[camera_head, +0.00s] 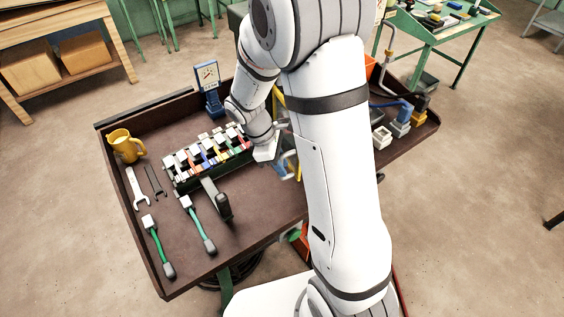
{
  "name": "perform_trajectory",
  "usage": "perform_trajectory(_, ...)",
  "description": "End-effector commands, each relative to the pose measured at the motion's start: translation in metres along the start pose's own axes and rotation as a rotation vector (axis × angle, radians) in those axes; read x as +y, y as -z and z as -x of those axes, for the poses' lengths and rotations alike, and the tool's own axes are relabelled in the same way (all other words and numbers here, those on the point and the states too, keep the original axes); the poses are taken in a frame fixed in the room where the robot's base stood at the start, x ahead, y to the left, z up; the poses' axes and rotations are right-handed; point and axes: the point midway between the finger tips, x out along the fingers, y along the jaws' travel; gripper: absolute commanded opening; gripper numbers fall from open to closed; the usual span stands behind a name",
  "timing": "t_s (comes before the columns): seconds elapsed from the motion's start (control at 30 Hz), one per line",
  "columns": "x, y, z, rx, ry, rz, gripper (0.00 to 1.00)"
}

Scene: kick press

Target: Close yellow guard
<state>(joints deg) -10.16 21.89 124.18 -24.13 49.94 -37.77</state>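The kick press is mostly hidden behind my arm. Only bits show, such as a blue part (289,163) just left of my arm. A thin yellow strip (299,166) beside it looks like part of the yellow guard. The rest of the guard is hidden, so I cannot tell how far open it stands. My gripper (286,172) is at the end of the white wrist, close to the blue and yellow parts. Its fingers are blurred and partly covered, so I cannot see whether it is open or touches the guard.
The brown bench has raised edges (146,252). On it are a rack of coloured pieces (210,155), a yellow mug (125,146), a blue dial gauge (208,88), a wrench (138,188) and green-handled tools (199,225). Small blue and white parts (400,125) stand at right.

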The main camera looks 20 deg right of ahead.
Motion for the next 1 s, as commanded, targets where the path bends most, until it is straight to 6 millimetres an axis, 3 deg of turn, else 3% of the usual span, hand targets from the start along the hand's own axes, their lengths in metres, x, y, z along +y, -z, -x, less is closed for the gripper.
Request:
perform_trajectory(0.27, 0.0002, -0.0003, 0.0002, 0.0, 0.0, -0.001, 0.0)
perform_trajectory(1.0, 0.0008, -0.0021, -0.0002, 0.001, -0.006, 0.009, 0.0)
